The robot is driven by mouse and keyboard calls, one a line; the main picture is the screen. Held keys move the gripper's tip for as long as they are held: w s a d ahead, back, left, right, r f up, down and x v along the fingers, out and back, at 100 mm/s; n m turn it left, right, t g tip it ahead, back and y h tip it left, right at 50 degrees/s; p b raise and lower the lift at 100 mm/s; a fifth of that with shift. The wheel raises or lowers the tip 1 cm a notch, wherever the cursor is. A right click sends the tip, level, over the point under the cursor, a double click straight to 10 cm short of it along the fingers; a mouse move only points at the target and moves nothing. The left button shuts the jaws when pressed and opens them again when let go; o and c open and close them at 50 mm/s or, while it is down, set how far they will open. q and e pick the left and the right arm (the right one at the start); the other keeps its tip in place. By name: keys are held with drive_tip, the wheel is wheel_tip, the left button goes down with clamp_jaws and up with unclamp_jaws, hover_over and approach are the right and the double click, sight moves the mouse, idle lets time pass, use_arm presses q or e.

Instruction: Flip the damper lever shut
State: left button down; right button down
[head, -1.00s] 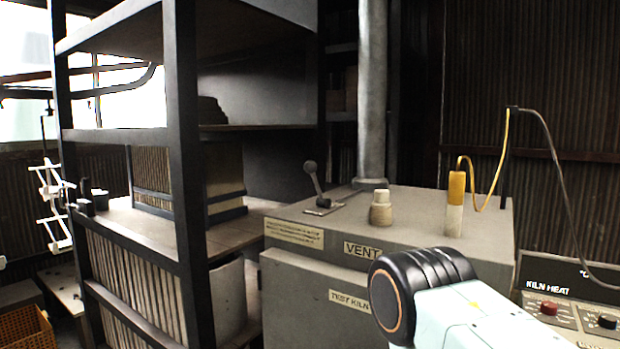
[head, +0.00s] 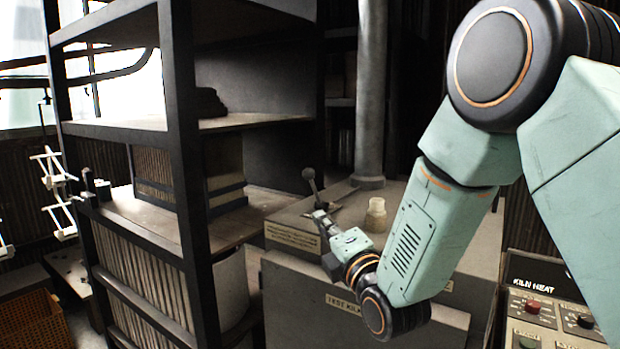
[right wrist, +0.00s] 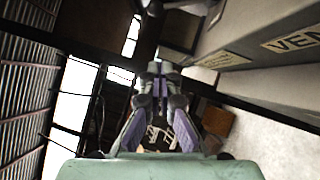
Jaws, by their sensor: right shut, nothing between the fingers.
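The damper lever (head: 309,176) has a dark ball knob on a short stem and stands on top of the grey test kiln (head: 290,290). It tilts up and to the left in the head view, and its lower stem and base are partly hidden by my right gripper. My right gripper (head: 321,214) is shut and empty, just in front of the lever in the picture. I cannot tell whether it touches the lever. In the right wrist view the closed fingers (right wrist: 160,72) show with nothing between them, and the lever is not clear there. My left gripper is not in view.
A pale stepped plug (head: 375,214) stands on the kiln top, right of the lever. A vertical grey pipe (head: 370,100) rises behind it. A dark-framed shelf rack (head: 180,150) stands close on the left. The kiln heat panel (head: 535,310) is at the lower right.

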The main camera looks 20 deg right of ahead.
sight(314, 187)
drive_tip(key=shift+w+a+r, duration=0.1)
drive_tip(key=shift+a+r, duration=0.1)
drive_tip(key=shift+r, duration=0.1)
drive_tip(key=d+p+x, duration=0.2)
drive_tip(key=x, duration=1)
drive_tip(key=shift+w+d+r, duration=0.35)
drive_tip(key=shift+w, duration=0.05)
drive_tip(key=shift+r, duration=0.1)
